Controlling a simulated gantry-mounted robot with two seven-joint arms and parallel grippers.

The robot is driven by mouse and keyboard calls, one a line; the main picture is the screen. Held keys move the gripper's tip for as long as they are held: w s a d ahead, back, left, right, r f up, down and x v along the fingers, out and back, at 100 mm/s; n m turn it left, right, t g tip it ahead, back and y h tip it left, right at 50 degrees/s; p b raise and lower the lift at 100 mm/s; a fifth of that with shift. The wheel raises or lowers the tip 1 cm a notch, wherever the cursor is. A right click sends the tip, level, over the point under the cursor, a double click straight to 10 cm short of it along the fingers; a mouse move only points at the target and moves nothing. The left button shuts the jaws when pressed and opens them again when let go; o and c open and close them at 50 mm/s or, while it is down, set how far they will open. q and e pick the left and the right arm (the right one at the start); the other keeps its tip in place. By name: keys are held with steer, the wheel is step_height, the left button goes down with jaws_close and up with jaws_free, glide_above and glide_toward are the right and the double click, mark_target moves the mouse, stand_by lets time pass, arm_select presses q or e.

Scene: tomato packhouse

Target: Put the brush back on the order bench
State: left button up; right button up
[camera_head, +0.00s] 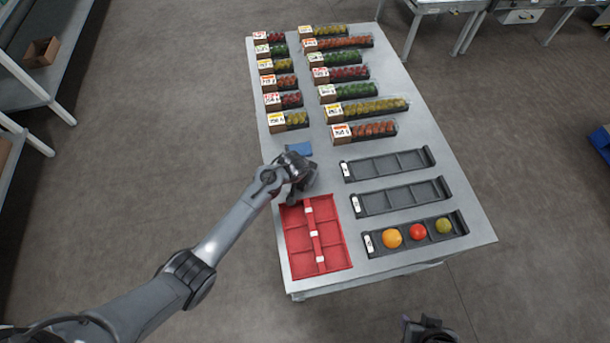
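A long grey bench (415,135) holds trays and rows of packed produce; I take it to be the order bench. I cannot make out a brush anywhere in this view. My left gripper (294,194) is over the bench, just above the far edge of a red tray (318,237). The wrist hides its fingers, so I cannot tell whether it holds anything. A flat blue item (299,148) lies just beyond it, partly covered by the wrist. My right gripper (428,328) shows only in part at the bottom edge, off the bench.
Two empty black trays (388,164) (402,197) lie on the right. A third black tray (418,234) holds an orange, a red and a green round fruit. Several labelled produce packs (367,130) fill the far half. A shelf rack (30,95) stands at left.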

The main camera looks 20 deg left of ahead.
arm_select(q)
steer(key=shift+f, duration=0.3)
steer(key=o, duration=1)
steer(key=shift+c, duration=0.3)
steer(key=shift+c, duration=1.2)
steer(key=shift+r, duration=0.1)
step_height(320, 180, up, 7)
steer(key=p, duration=0.8)
